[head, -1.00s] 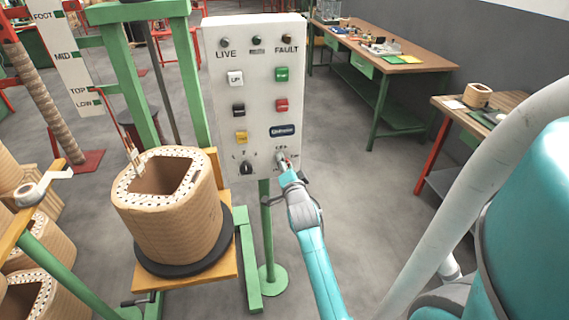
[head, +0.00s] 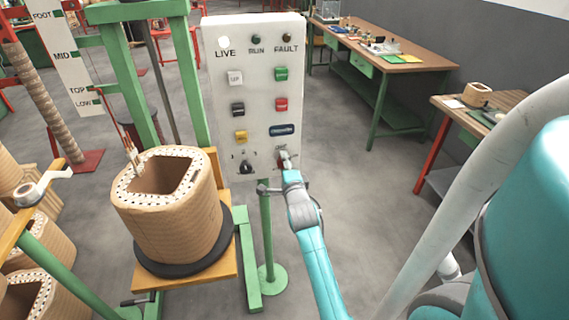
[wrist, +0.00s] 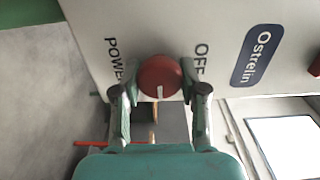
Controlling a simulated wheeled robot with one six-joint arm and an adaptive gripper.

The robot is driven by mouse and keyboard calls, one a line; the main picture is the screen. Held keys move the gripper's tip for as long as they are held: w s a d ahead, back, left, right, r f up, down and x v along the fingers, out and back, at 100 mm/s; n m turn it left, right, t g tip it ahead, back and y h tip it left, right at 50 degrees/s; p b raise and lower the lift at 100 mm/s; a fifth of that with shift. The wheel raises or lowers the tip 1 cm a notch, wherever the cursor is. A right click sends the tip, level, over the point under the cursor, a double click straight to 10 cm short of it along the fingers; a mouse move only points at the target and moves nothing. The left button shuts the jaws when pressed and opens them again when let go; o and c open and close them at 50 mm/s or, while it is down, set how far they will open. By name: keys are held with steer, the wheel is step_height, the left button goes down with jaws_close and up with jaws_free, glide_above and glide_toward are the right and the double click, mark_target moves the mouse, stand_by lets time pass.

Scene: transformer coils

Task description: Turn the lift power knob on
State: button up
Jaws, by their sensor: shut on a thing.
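The red round power knob (wrist: 158,75) sits on the white control panel (wrist: 105,18), with "POWER" on its left and "OFF" on its right in the wrist view. Its white mark points toward the bottom of that picture. My gripper (wrist: 160,88) has one finger on each side of the knob and is shut on it. In the head view my gripper (head: 286,160) is at the lower right of the panel (head: 217,120) and largely hides the knob. The LIVE lamp (head: 224,43) glows white; the RUN and FAULT lamps look dark.
A black selector knob (head: 246,168) is left of my gripper, below several push buttons. A large wound coil (head: 170,220) stands on the lift platform at left. Workbenches (head: 425,58) stand at back right. The floor between is clear.

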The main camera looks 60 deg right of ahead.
stand_by(0.3)
steer(key=o, duration=1.1)
steer(key=shift+s, duration=0.1)
steer(key=v, duration=1.2)
